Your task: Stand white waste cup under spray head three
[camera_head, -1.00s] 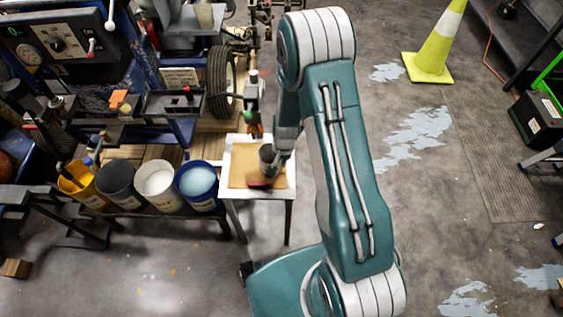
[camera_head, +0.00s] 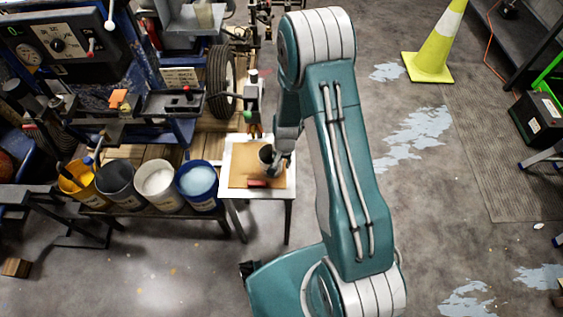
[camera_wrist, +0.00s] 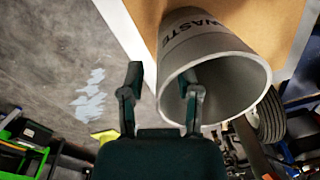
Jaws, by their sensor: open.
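The waste cup (camera_wrist: 222,46), greyish white with dark "WASTE" lettering, fills the upper right of the wrist view, its mouth facing the camera. In the head view the cup (camera_head: 265,153) is over the small table (camera_head: 236,150) with a brown top sheet. My gripper (camera_wrist: 162,82) is open at the cup's rim. Its right finger overlaps the mouth and its left finger is outside the wall.
A red block (camera_head: 258,183) lies at the table's front. Yellow, dark, white and blue buckets (camera_head: 197,185) stand left of the table. The striper's wheel (camera_head: 222,80) is behind. A yellow-green cone (camera_head: 430,55) stands at the back right on open floor.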

